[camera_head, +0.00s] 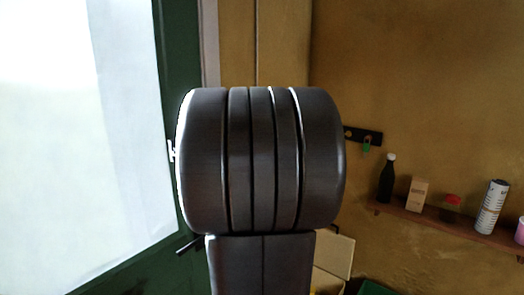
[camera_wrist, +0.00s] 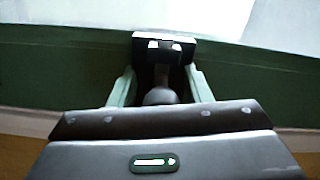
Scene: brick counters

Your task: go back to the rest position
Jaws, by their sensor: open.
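My gripper (camera_wrist: 161,70) shows in the wrist view, with its two pale fingers spread apart. It is open, and I see nothing clamped between the fingers. A dark block with small white patches and a rounded dark part lie between and beyond the fingers; I cannot tell whether they belong to the gripper. A dark green frame with a bright pane (camera_wrist: 100,12) fills the view behind it. In the head view my own grey arm link hides the middle, and the gripper is not visible there.
In the head view a green-framed door (camera_head: 178,60) with a bright pane stands at the left. A wall shelf (camera_head: 420,216) at the right carries a dark bottle (camera_head: 387,180), a small box (camera_head: 417,194), a red-topped jar (camera_head: 450,207) and a can (camera_head: 490,207). An open carton (camera_head: 337,255) is partly hidden below.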

